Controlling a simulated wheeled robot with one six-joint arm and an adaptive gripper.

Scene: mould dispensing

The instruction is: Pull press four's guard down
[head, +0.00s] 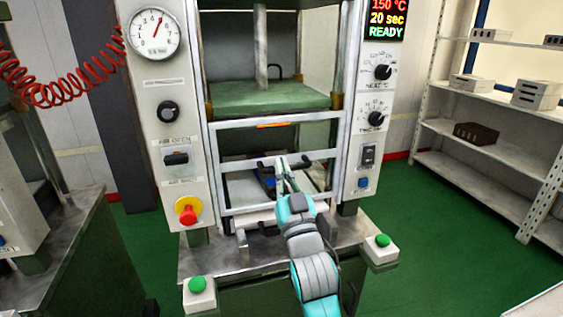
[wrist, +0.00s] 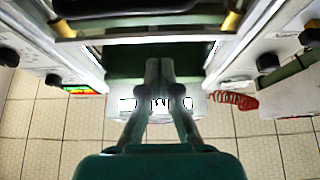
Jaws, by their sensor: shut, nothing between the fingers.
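Press four's guard, a light metal frame with cross bars (head: 238,123), shows across the front of the press in the head view. An orange label (head: 272,125) sits on its upper bar. A grey handle bar (head: 268,162) crosses lower down, by my fingertips. My gripper (head: 281,162) is shut and empty in front of the guard's middle, at the handle bar's height; I cannot tell whether it touches the bar. In the wrist view, the fingers (wrist: 165,75) are together, with the press frame around them. My gripper and arm hide part of the guard's lower right.
The display (head: 386,18) reads 150 °C, 20 sec, READY. A red stop knob (head: 187,209) is on the left panel. Green buttons (head: 197,285) (head: 382,240) stand at both front corners. Shelves (head: 480,150) with blocks stand right, beyond open green floor.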

